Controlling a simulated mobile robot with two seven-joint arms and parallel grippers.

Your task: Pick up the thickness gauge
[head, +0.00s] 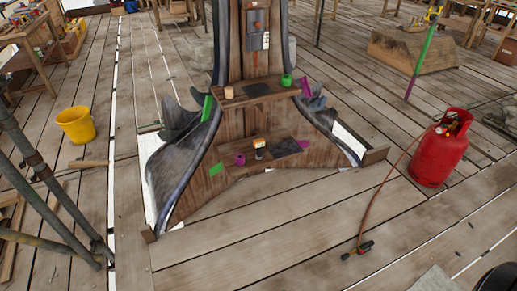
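Neither of my grippers shows in the head view. A small upright item with an orange and white top and a dark lower part (259,148) stands on the lower wooden ledge (231,168) of the spire finial. It may be the thickness gauge, but it is too small to tell. A grey and orange device (257,20) and a small white piece (266,41) are on the finial's upright wooden face. I cannot tell whether either is the gauge.
A green roll (286,80) sits on the upper ledge and a purple roll (239,159) on the lower one. A yellow bucket (76,125) stands left, a red gas cylinder (437,155) right. A torch (358,250) and hose lie on the planks. Poles cross the left; front-centre planks are clear.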

